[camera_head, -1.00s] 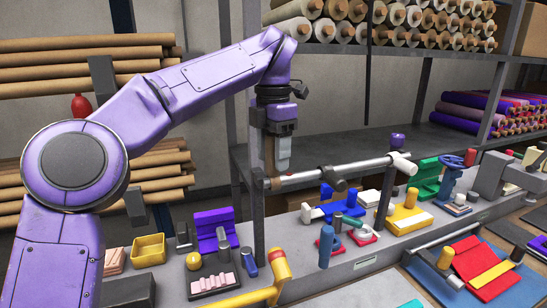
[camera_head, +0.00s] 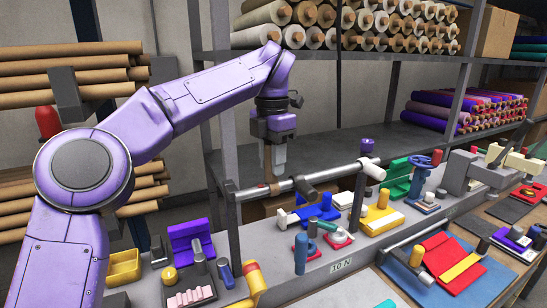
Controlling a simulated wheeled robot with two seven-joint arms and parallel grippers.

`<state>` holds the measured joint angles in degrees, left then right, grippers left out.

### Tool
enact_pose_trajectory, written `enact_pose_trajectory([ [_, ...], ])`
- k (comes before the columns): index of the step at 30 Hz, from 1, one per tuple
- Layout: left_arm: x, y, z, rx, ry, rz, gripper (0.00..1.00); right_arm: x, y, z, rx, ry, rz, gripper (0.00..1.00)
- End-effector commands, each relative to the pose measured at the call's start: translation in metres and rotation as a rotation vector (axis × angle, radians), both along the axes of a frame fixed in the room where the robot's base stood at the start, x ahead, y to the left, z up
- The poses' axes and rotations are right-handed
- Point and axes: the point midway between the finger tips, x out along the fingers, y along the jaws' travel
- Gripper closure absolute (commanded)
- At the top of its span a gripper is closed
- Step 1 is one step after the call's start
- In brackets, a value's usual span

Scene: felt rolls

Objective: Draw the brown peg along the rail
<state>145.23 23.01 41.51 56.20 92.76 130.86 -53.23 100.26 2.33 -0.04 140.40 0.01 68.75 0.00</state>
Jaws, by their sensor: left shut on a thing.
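The rail (camera_head: 340,174) is a grey bar between dark upright posts, running from left to right and ending in a white fitting (camera_head: 373,170). The brown peg (camera_head: 267,162) stands up from the rail near its left end, with a brown part (camera_head: 274,188) at the bar. My left gripper (camera_head: 274,160) points straight down from above and is shut on the brown peg. Its near finger hides part of the peg. A dark grey cross piece (camera_head: 306,190) sits on the rail a short way right of the peg. My right gripper is not in view.
Below the rail, a grey bench holds a purple bracket (camera_head: 188,240), a yellow tray (camera_head: 123,267) and several coloured fixtures. Shelves of rolls (camera_head: 345,20) stand behind. The bar between peg and cross piece looks clear.

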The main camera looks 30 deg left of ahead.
Motion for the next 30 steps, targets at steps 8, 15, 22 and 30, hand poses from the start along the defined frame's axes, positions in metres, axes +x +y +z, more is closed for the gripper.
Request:
enact_pose_trajectory([
  [8, -0.004, 0.009, 0.004, -0.003, -0.006, 0.023, 1.00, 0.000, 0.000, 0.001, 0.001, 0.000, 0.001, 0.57],
  [15, -0.003, 0.007, 0.003, -0.002, -0.003, 0.018, 0.44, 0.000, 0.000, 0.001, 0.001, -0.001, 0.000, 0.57],
  [22, -0.002, 0.005, 0.004, 0.000, -0.001, 0.016, 0.44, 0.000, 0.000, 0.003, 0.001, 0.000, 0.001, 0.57],
  [30, -0.003, 0.005, 0.065, 0.000, -0.005, 0.018, 0.44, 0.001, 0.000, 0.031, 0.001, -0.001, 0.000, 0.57],
])
